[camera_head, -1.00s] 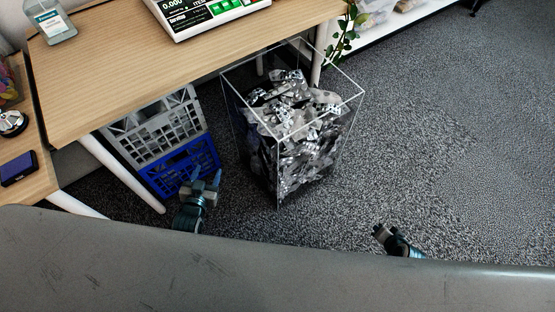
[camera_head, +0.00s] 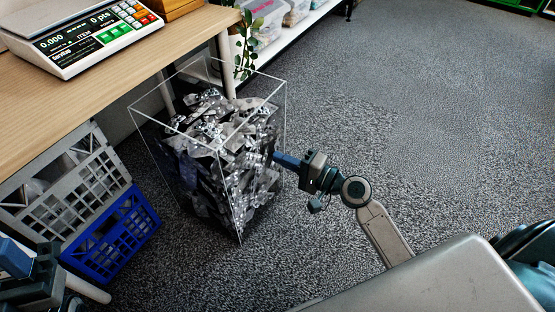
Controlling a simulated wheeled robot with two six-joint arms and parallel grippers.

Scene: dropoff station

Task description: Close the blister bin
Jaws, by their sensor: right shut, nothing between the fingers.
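The blister bin (camera_head: 239,190) is a tall clear box with thin pale edges, standing upright on the carpet by the table. It is filled with silvery and grey blister packs (camera_head: 220,130). My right gripper (camera_head: 278,157) is shut and empty. Its blue fingertips point left at the bin's right side, below the rim; I cannot tell whether they touch it. My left gripper (camera_head: 15,258) is partly in view at the lower left edge, by the crates and away from the bin; its jaws are unclear.
A wooden table (camera_head: 105,85) with a scale (camera_head: 85,40) stands left of and behind the bin. A blue crate (camera_head: 115,240) and a grey crate (camera_head: 70,190) are below it. A plant (camera_head: 245,45) and a white shelf (camera_head: 290,38) are behind. Carpet (camera_head: 430,110) is clear at right.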

